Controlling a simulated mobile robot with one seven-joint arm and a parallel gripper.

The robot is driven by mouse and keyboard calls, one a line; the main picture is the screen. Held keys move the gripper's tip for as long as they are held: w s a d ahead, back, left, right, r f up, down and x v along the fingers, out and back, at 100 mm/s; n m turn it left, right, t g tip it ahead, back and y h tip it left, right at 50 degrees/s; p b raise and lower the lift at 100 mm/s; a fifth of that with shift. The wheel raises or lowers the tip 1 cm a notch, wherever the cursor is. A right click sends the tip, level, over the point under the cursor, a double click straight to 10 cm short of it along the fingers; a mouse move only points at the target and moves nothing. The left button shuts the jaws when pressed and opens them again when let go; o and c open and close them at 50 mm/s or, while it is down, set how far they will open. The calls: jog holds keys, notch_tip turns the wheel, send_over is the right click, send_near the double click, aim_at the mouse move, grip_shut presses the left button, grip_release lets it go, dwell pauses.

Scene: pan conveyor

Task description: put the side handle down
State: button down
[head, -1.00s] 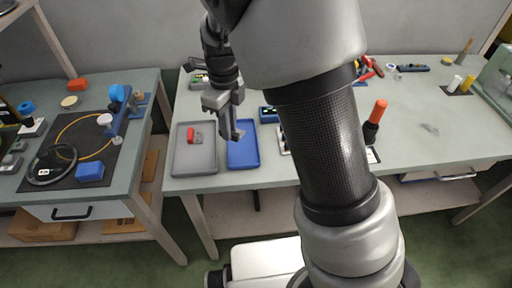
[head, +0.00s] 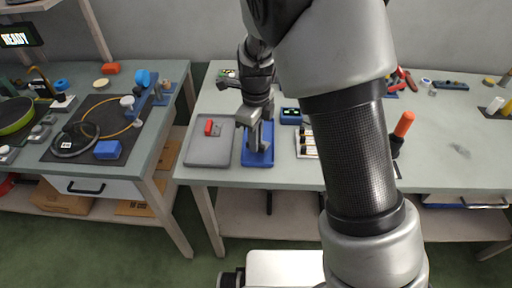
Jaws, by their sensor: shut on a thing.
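My gripper (head: 259,146) points down over the blue tray (head: 248,160), on the front part of the long workbench. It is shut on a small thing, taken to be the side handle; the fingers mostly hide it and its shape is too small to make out. I cannot tell whether it touches the tray floor. The grey tray (head: 207,154) lies just to the left. It holds a small red piece (head: 208,127) with a grey part beside it.
A small dark blue box (head: 291,116) and a white rack with dark bars (head: 306,142) are right of the blue tray. An orange-handled tool (head: 403,125) stands beyond my arm. A separate left bench holds a black mat (head: 75,148) with a blue block (head: 107,150).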

jog(key=shift+f, duration=1.5)
jog(key=shift+f, duration=0.1)
jog(key=c, duration=1.7)
grip_release()
jog(key=shift+c, duration=0.2)
